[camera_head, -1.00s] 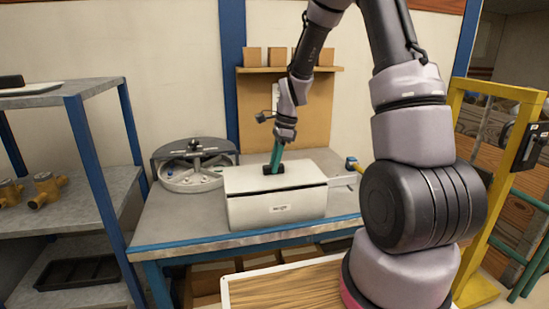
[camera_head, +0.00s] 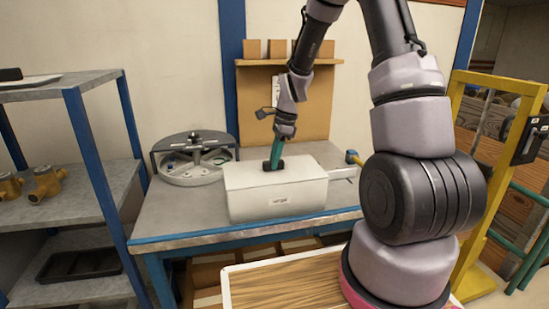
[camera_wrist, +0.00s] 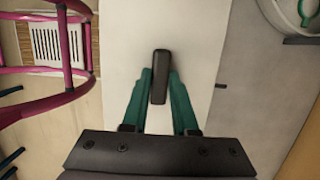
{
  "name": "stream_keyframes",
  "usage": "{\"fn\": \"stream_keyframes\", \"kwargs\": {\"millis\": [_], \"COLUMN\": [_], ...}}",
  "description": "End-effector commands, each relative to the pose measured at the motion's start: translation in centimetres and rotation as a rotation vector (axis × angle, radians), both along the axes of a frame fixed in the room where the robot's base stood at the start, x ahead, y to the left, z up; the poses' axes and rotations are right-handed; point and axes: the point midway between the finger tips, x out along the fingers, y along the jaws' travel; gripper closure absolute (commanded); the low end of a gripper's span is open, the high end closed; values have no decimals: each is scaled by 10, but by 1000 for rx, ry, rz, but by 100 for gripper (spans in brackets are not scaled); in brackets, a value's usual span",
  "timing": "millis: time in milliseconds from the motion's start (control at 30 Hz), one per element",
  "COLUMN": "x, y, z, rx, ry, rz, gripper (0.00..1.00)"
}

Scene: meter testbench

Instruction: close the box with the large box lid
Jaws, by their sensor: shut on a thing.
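The lid (camera_wrist: 190,30) fills the middle of the wrist view. My gripper (camera_head: 273,164) is above the lid, its green fingers pointing down. The fingers are shut on the lid's black handle (camera_wrist: 159,75), one on each side. The box's inside and back edge are hidden.
A round grey device (camera_head: 194,160) stands on the workbench (camera_head: 165,215) left of the box. A small blue and yellow part (camera_head: 353,158) lies to the right. A shelf with small cartons (camera_head: 276,62) hangs behind. A metal rack (camera_head: 70,190) stands at left.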

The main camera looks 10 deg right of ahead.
Motion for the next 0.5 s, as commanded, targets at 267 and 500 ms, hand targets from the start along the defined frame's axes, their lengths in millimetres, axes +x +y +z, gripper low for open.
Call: {"fn": "stream_keyframes", "kwargs": {"millis": [267, 500], "x": [0, 0], "y": [0, 0], "z": [-1, 1], "rx": [0, 0], "ry": [-1, -1], "rz": [0, 0], "gripper": [38, 38]}}
